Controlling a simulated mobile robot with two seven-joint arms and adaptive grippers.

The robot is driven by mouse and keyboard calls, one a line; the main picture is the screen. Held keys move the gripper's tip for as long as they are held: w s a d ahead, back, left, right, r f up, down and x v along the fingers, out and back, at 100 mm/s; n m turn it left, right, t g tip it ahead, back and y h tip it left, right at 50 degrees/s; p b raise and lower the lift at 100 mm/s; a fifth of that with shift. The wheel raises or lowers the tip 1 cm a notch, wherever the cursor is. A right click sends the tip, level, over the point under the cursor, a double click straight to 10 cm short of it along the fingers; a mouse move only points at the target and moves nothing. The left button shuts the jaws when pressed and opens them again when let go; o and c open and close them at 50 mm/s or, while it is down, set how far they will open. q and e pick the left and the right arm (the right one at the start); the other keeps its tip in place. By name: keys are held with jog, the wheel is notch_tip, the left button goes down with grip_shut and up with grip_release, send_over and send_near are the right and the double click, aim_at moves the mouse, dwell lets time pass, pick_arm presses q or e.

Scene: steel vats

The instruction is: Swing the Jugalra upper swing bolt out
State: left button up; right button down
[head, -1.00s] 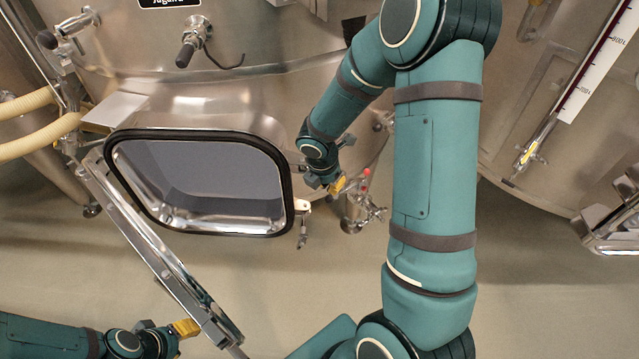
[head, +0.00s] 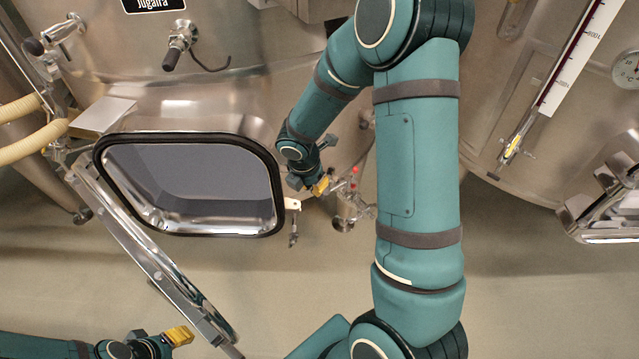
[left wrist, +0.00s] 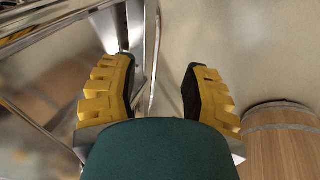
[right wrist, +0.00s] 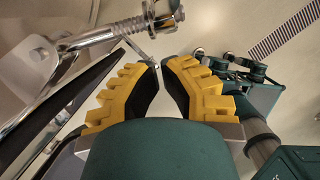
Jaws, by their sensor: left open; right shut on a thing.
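The Jugalra vat's open hatch (head: 190,185) has a black gasket rim. My right gripper (head: 321,186) is just right of the rim. In the right wrist view its yellow fingers (right wrist: 160,68) are nearly together around a thin metal end, which I take as the upper swing bolt (right wrist: 146,50); most of it is hidden. A swing bolt with a spring (right wrist: 115,33) runs out beside the fingers in that view. In the head view a lower swing bolt (head: 293,238) hangs from its pale lug (head: 292,204). My left gripper (head: 180,336) is open and empty near the hatch door (head: 150,255).
The open metal door hangs at lower left, close to my left gripper. A valve with red knobs (head: 345,205) stands just right of my right gripper. A wooden barrel (left wrist: 283,140) shows in the left wrist view. The floor below the hatch is clear.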

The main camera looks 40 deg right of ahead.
pick_arm(q)
jog(key=shift+s+p+v, duration=0.2)
jog(key=shift+p+v, duration=0.5)
jog(key=shift+v, duration=0.3)
pick_arm(e)
jog(key=v, duration=1)
jog(key=shift+s+a+r, duration=0.2)
jog(key=shift+s+a, duration=0.15)
jog(key=shift+a, duration=0.1)
